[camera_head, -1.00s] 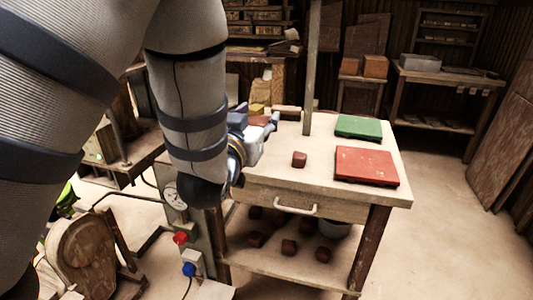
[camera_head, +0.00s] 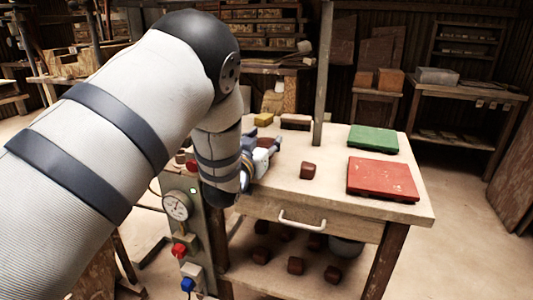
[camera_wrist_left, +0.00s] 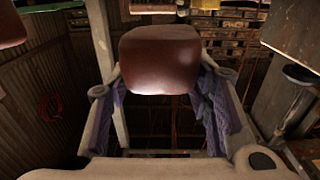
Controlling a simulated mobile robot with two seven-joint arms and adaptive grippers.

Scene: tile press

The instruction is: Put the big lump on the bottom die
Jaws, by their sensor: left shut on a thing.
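My left gripper (camera_head: 264,150) is over the left side of the wooden table, partly covered by my own forearm. In the left wrist view the left gripper (camera_wrist_left: 160,85) is shut on a big reddish-brown lump (camera_wrist_left: 160,58), which sits between its two fingertips. In the head view the held lump cannot be told apart from the gripper. A smaller-looking reddish-brown lump (camera_head: 308,170) lies on the table, right of the gripper. My right gripper is not in view.
On the table (camera_head: 270,195) lie a red slab (camera_head: 382,180), a green slab (camera_head: 373,139) and a yellow block (camera_head: 264,119); a post (camera_head: 325,80) rises at its back. Several lumps lie on the lower shelf. A gauge (camera_head: 177,205) and red button (camera_head: 179,250) stand front left.

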